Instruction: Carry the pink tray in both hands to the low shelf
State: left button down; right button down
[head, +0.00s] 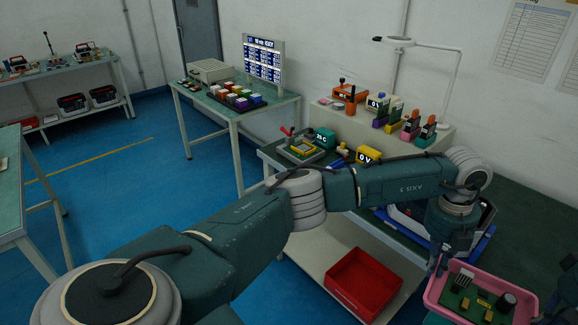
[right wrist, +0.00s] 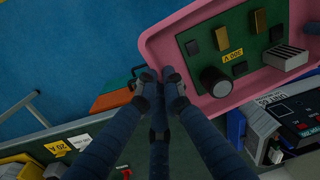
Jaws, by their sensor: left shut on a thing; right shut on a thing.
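The pink tray (head: 505,285) is at the lower right of the head view, with a green circuit board (head: 470,299) carrying a black knob and small parts in it. My left gripper (head: 437,268) is shut on the tray's left end. In the right wrist view the tray (right wrist: 158,46) fills the upper right. My right gripper (right wrist: 160,78) is shut on its rim near a corner; in the head view only a dark bit of it shows at the right edge. A rack at the far left has a lower shelf (head: 58,118) with black boxes and a red bin.
A red crate (head: 362,285) sits on the pale shelf under the workbench (head: 515,215). The bench holds devices, including a yellow meter (head: 369,155). A table with a screen (head: 263,60) stands behind. Blue floor (head: 130,180) is open at left, beside another table (head: 10,190).

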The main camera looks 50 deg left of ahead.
aim_at(317, 243)
jog(key=j+u, duration=0.2)
jog(key=u, duration=0.15)
jog(key=j+u, duration=0.2)
jog(key=u, duration=0.2)
jog(key=i+j+u, duration=0.1)
jog(key=u, duration=0.25)
jog(key=i+j, duration=0.15)
jog(key=j, duration=0.2)
jog(key=i+j, duration=0.2)
jog(key=j, duration=0.15)
jog(key=i+j, duration=0.15)
jog(key=j, duration=0.2)
jog(key=i+j, duration=0.15)
jog(key=j, duration=0.2)
